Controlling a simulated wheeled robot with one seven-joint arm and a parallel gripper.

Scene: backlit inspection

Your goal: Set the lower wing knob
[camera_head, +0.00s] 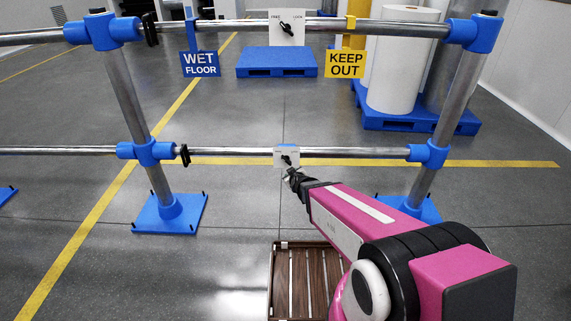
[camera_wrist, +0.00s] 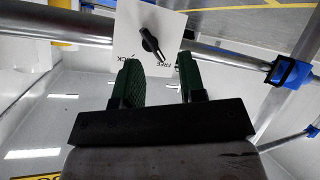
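The lower wing knob (camera_wrist: 151,42) is a small black knob on a white plate (camera_wrist: 128,22) with printed words, one of which reads "FREE". The plate sits on the lower rail (camera_head: 230,152), and the knob also shows in the head view (camera_head: 286,159). My gripper (camera_wrist: 158,68) is open, its two dark green fingers apart just short of the plate, with the knob showing between and beyond them. I see no contact with the knob. In the head view my gripper (camera_head: 293,175) is small and close below the plate, partly hidden by my pink arm.
A similar upper knob (camera_head: 286,28) sits on a white plate on the upper rail (camera_head: 225,26). A blue "WET FLOOR" sign (camera_head: 200,64) and a yellow "KEEP OUT" sign (camera_head: 346,64) hang there. Blue-footed posts flank the rails. A brown slatted crate (camera_head: 290,247) lies below my arm.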

